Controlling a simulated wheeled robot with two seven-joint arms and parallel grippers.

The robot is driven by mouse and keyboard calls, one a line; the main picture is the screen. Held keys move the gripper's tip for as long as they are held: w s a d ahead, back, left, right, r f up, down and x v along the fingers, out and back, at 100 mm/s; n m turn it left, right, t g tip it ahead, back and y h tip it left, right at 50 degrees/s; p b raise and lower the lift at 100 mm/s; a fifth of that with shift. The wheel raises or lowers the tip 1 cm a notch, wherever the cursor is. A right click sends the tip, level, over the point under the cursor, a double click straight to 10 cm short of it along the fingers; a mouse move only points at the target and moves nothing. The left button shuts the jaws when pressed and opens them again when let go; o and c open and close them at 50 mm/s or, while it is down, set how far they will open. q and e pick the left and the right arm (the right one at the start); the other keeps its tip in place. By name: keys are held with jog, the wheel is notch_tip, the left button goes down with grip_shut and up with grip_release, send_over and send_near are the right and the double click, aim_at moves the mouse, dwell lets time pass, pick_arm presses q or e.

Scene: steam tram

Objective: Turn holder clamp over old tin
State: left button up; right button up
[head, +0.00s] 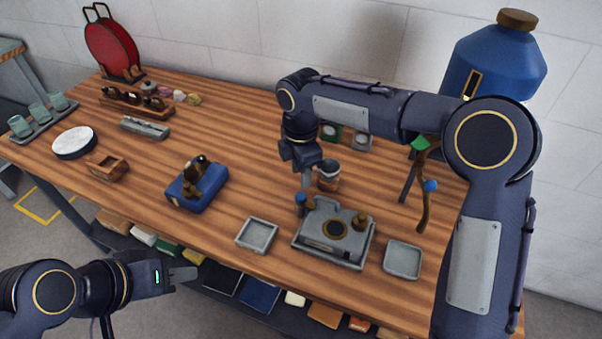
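A grey holder block (315,243) sits near the front edge of the table, with a dark round disc (336,229) in its middle that may be the old tin. A blue-knobbed part (301,200), possibly the clamp, stands upright at its back left corner. A brass knob (360,219) is at its right side. My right gripper (306,184) points down just above the blue knob; its fingers are too small to tell whether they touch it or are open. My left gripper (188,274) is low, off the table's front edge, away from the holder, with its finger gap unclear.
A blue box (197,190) with a brass device is farther left. A stand with curved arms (424,205) is at right, near my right arm.

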aim_at(301, 195)
jog(key=m+b, duration=0.2)
jog(key=f+m+t+b, duration=0.1)
jog(key=b, duration=0.1)
jog(key=s+f+m+b, duration=0.1)
jog(key=m+b, duration=0.1)
jog(key=shift+s+a+m+t, duration=0.1)
jog(key=shift+a+m+t, duration=0.2)
jog(key=f+m+t+b, duration=0.1)
jog(key=f+m+b, duration=0.1)
jog(key=m+b, duration=0.1)
jog(key=f+m+t+y+b, duration=0.1)
jog(key=m+b, duration=0.2)
jog(key=m, duration=0.3)
jog(key=f+m+b, duration=0.2)
jog(key=m+b, duration=0.1)
jog(key=m, duration=0.1)
jog(key=shift+w+d+f+t, duration=0.35)
jog(key=shift+d+t, duration=0.05)
